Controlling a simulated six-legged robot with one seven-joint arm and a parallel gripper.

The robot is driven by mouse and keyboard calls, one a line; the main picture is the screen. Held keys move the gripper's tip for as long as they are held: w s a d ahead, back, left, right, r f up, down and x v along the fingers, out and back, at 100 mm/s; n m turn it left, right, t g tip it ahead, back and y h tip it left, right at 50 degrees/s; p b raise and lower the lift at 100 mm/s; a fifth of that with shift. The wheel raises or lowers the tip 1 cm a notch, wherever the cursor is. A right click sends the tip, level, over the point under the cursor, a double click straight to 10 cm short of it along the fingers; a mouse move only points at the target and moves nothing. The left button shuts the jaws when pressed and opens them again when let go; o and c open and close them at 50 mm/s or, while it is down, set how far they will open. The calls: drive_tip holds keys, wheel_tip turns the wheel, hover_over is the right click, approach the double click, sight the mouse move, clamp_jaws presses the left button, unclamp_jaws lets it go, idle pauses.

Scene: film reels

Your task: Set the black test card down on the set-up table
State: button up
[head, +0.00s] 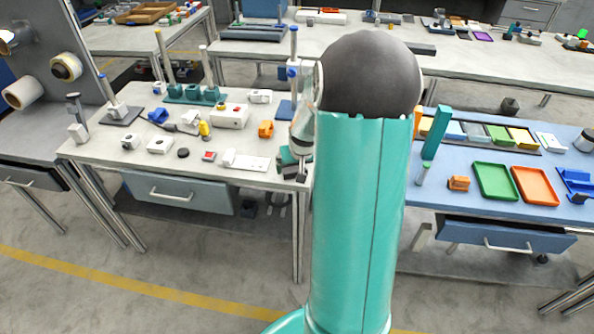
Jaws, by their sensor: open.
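My gripper (293,166) shows small and partly hidden beside my teal arm, over the right end of the pale left table (95,152). It looks open, and I see nothing held in it. I cannot pick out a black test card; my arm hides part of the scene, including the gap between the two near tables. I cannot tell whether the pale table or the blue-topped table (440,199) on the right is the set-up table.
Stands, a teal rack (195,95), a white box (230,116) and small blocks crowd the pale table. Green (495,181) and orange (536,186) trays lie on the blue top. A long bench stands behind. Grey floor with a yellow line is clear in front.

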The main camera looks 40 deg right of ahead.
drive_tip(key=s+a+r+n, duration=0.2)
drive_tip(key=s+a+r, duration=0.1)
drive_tip(key=a+r, duration=0.65)
drive_tip(key=s+a+r+n, duration=0.1)
drive_tip(key=s+a+r, duration=0.1)
drive_tip(key=a+r, duration=0.7)
drive_tip(key=s+a+r+n+t+y, duration=0.1)
drive_tip(key=s+a+r+n+y, duration=0.1)
drive_tip(key=s+a, duration=0.9)
drive_tip(key=shift+s+a+r+n+t, duration=0.3)
drive_tip(key=shift+a+r+n, duration=0.2)
drive_tip(key=shift+a+r, duration=0.5)
